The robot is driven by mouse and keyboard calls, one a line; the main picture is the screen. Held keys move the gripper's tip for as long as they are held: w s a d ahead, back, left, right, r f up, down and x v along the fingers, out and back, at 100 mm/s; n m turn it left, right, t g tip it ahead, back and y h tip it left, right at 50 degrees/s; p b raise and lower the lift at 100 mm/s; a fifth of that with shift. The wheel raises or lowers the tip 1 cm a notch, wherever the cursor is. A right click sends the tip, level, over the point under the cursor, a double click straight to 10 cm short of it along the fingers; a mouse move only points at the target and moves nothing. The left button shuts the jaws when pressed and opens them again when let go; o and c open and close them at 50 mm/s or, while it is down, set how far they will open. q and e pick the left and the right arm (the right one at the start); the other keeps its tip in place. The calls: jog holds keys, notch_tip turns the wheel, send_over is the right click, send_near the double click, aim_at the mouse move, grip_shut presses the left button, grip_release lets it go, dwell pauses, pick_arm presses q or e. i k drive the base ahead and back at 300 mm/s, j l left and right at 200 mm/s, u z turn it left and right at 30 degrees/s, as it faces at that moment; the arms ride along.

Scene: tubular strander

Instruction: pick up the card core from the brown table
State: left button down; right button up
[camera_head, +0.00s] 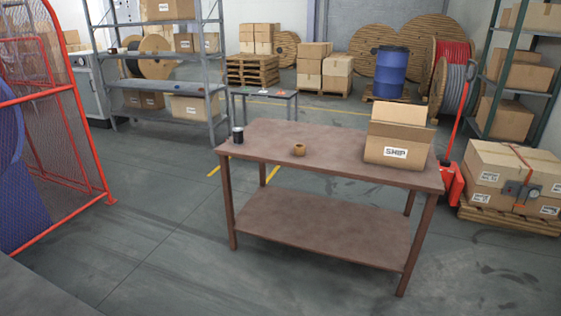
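The brown table (335,151) stands in the middle of the view, with a lower shelf. The card core (299,149) is a small tan-brown ring-like piece on the tabletop, near its front edge and left of the middle. Nothing covers it. A dark cylindrical can (238,135) stands at the table's left end. An open cardboard box marked SHIP (397,140) stands at the right end. Neither of my grippers shows in this view.
A red mesh guard (55,110) stands at the left. A grey shelf rack (165,80) and a small grey table (265,97) are behind. A red pallet jack (452,180) and strapped boxes (510,175) stand at the right. The floor before the brown table is clear.

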aim_at(299, 150)
jog(key=i+j+z, duration=0.1)
jog(key=i, duration=0.2)
jog(key=i+j, duration=0.1)
jog(key=i, duration=0.2)
jog(key=i+u, duration=0.1)
jog(key=i, duration=0.55)
jog(key=i+u, duration=0.15)
jog(key=i, duration=0.55)
jog(key=i+l+u, duration=0.1)
jog(key=i, duration=0.55)
jog(key=i+l+u, duration=0.1)
jog(key=i, duration=0.55)
